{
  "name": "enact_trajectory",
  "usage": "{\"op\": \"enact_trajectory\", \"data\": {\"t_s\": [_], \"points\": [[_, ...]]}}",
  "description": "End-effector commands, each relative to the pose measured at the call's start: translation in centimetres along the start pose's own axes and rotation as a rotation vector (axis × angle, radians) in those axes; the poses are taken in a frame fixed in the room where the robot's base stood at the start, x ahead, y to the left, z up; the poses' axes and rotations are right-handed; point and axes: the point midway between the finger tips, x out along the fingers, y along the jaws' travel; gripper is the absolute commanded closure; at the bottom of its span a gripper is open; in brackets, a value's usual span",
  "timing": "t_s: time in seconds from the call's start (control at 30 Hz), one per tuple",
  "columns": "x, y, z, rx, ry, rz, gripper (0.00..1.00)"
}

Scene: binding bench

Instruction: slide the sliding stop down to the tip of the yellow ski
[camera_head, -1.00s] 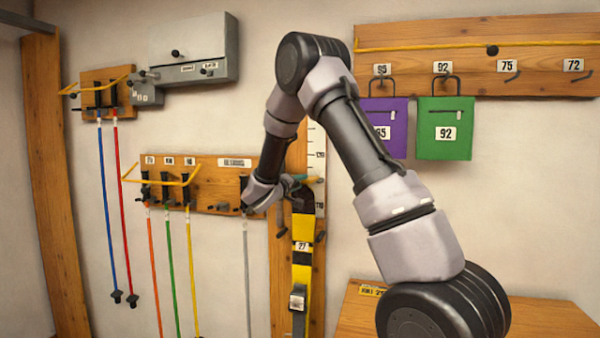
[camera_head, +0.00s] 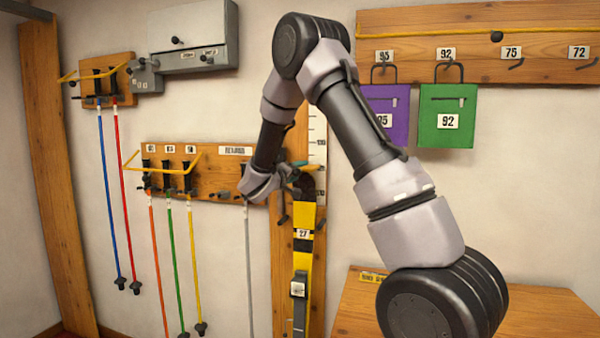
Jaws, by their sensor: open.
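A small greenish bar by the white scale (camera_head: 317,145), just above the tip, looks like the sliding stop (camera_head: 309,167). My gripper (camera_head: 292,174) is open at the left end of this bar, close to it. The fingers are small and partly overlap the bar, so I cannot tell whether they touch it.
A grey pole (camera_head: 248,265) hangs just left of the ski board, its top hidden by my wrist. Several coloured poles hang farther left behind a yellow bar (camera_head: 160,168). Purple (camera_head: 387,110) and green (camera_head: 447,115) tags hang at right above a wooden bench (camera_head: 350,310).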

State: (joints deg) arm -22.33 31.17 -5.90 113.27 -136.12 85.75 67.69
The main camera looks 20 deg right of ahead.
Motion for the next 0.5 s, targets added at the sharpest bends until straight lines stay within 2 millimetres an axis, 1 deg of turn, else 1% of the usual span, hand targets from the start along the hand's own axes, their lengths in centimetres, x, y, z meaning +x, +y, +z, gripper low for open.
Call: {"op": "enact_trajectory", "data": {"t_s": [0.03, 0.1, 0.3, 0.4, 0.5], "points": [[-1.1, -0.1, -0.1, 0.000, 0.003, -0.003, 0.31], [-2.6, -0.1, -0.1, 0.000, 0.005, -0.004, 0.31], [-6.5, -0.1, -0.1, -0.001, 0.004, -0.003, 0.31], [-7.8, -0.1, -0.1, 0.000, 0.003, -0.002, 0.31], [-8.6, -0.1, -0.1, 0.001, 0.002, -0.002, 0.31]]}}
